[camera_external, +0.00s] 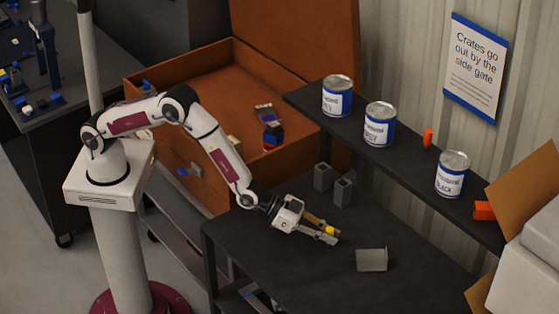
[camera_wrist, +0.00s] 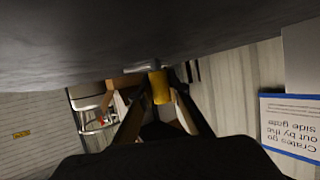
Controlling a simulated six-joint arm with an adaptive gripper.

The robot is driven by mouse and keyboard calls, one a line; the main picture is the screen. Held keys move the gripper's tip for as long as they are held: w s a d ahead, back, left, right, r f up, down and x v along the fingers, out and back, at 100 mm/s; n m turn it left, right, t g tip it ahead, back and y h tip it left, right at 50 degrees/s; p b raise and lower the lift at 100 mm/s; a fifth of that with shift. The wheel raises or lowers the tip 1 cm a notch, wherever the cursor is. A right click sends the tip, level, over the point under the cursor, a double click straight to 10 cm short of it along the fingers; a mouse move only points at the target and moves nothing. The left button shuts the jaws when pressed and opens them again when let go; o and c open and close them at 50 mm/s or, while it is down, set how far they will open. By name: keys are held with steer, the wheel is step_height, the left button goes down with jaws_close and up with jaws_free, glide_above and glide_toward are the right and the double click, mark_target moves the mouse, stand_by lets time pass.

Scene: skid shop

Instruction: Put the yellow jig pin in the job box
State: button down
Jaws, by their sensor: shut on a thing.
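The yellow jig pin (camera_external: 331,231) is between the fingers of my gripper (camera_external: 327,233), which is shut on it, low over the dark bench. In the wrist view the pin (camera_wrist: 160,88) shows as a short yellow cylinder between the fingertips of my gripper (camera_wrist: 158,95). The fingers hide part of it. Whether the pin touches the bench I cannot tell. The job box (camera_external: 222,52) is the large orange-brown chest behind my arm, with its lid up. Several small items lie inside it.
The dark bench (camera_external: 285,262) holds two grey blocks (camera_external: 342,190) and a grey angled plate (camera_external: 372,260). A shelf (camera_external: 405,160) behind carries three paint cans (camera_external: 380,124) and orange items. A cardboard box (camera_external: 528,195) stands at right. The bench front is largely clear.

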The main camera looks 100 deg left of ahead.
steer(key=shift+f, duration=0.25)
steer(key=shift+f, duration=0.15)
steer(key=c, duration=1.9)
jaws_free()
steer(key=shift+v, duration=6.05)
